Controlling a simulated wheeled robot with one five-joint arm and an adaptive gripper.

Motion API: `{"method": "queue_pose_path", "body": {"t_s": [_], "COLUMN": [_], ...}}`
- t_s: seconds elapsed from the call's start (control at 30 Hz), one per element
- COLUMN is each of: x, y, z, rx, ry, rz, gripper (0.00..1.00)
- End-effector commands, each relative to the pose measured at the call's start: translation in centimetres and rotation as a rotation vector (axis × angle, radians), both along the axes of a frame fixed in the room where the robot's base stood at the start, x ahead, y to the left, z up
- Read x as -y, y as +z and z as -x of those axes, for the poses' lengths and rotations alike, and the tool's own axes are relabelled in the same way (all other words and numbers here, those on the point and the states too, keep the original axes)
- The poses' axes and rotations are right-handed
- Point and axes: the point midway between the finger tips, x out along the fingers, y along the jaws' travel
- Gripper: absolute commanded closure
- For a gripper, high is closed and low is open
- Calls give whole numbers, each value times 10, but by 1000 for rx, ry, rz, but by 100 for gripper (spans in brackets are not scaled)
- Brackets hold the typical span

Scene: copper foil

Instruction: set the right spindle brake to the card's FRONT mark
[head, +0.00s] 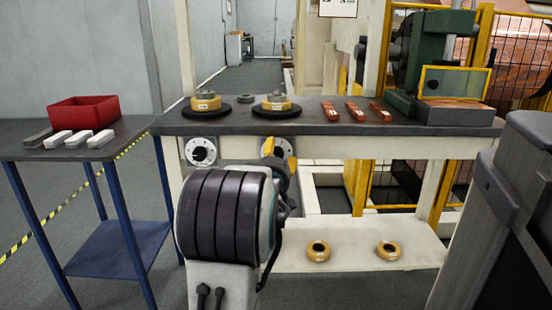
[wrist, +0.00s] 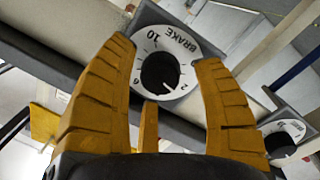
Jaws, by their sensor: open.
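The right spindle brake dial (head: 289,148) is on the bench's front face, partly hidden behind my arm in the head view. In the wrist view its white face (wrist: 184,62) reads BRAKE with numbers, and its black knob (wrist: 160,72) shows between my fingers. My gripper (wrist: 164,50) is open, with one yellow finger on each side of the knob; I cannot tell whether they touch it. In the head view only a yellow bit of my gripper (head: 268,147) shows. A posted card (head: 338,8) hangs at the top, its text too small to read.
The left brake dial (head: 201,152) is beside it, also in the wrist view (wrist: 283,138). Tape rolls (head: 206,101) sit on black discs on the bench (head: 320,121). A side table with a red bin (head: 84,112) stands left. Two rolls lie on the lower shelf (head: 350,262).

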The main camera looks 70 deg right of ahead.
Motion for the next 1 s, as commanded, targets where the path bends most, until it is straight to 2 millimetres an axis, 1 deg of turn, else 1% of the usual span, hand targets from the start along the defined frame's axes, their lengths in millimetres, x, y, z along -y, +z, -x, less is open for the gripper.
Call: {"method": "queue_pose_path", "body": {"t_s": [0.2, 0.87, 1.0], "x": [0, 0, 0], "y": [0, 0, 0], "z": [0, 0, 0], "rx": [0, 0, 6], "ry": [0, 0, 0], "rz": [0, 0, -1], "gripper": [38, 97, 98]}}
